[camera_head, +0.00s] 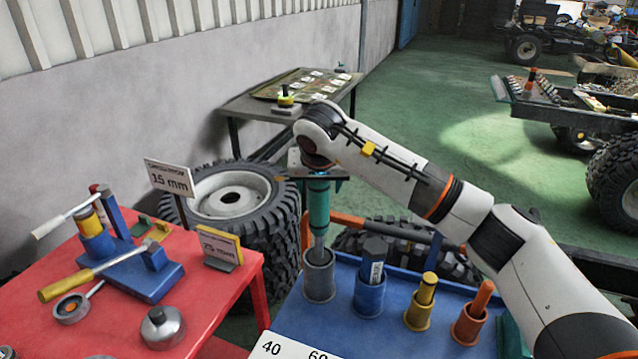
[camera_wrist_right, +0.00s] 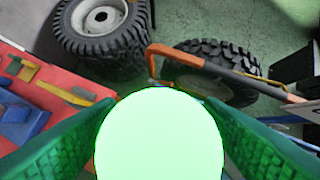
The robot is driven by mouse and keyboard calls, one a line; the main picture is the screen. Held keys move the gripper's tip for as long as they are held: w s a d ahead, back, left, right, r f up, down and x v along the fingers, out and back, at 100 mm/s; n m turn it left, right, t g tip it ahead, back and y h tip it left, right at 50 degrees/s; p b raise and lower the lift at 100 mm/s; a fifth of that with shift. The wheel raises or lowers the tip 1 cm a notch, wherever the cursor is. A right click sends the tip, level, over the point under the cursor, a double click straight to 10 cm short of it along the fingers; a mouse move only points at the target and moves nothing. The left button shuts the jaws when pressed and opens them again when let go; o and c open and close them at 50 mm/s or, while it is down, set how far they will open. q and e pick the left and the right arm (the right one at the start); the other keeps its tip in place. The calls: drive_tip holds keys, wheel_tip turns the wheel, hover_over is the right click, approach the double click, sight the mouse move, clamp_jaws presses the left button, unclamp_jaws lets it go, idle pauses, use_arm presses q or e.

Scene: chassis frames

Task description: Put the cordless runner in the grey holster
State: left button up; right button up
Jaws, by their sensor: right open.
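In the right wrist view the runner's round top (camera_wrist_right: 160,138) shows bright pale green between the green fingers. Whether the fingers touch it is unclear. My left gripper is not in view.
A blue holster (camera_head: 369,298) holds a dark tool; yellow (camera_head: 417,316) and orange (camera_head: 468,330) holsters hold tools of matching colours. A red table (camera_head: 215,312) with hand tools and signs is left. Large tyres (camera_head: 270,205) stand behind.

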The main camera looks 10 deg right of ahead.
drive_tip(key=b+v, duration=0.2)
drive_tip(key=v, duration=1)
